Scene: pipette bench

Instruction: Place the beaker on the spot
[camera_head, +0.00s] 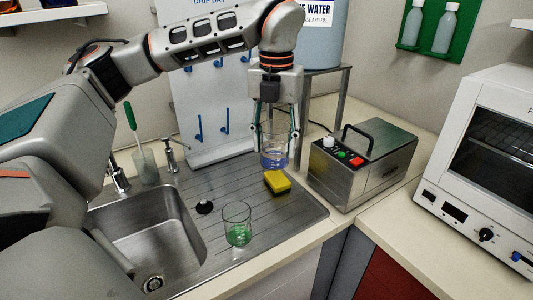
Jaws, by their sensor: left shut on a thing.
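My left gripper (276,140) comes down from above at the picture's middle and is shut on a clear beaker (274,160) with a blue tint near its base. The beaker is upright, over the back right part of the grooved steel drainboard (215,185). I cannot tell whether its base touches the surface. A second clear beaker with a green tint (237,226) stands at the drainboard's front edge. I cannot make out a marked spot. My right gripper is not in view.
A yellow sponge (277,182) lies just in front of the held beaker. A steel box with a handle (362,165) stands close on the right. A black stopper (205,207) lies beside the sink (150,235). A drying rack (215,110) stands behind.

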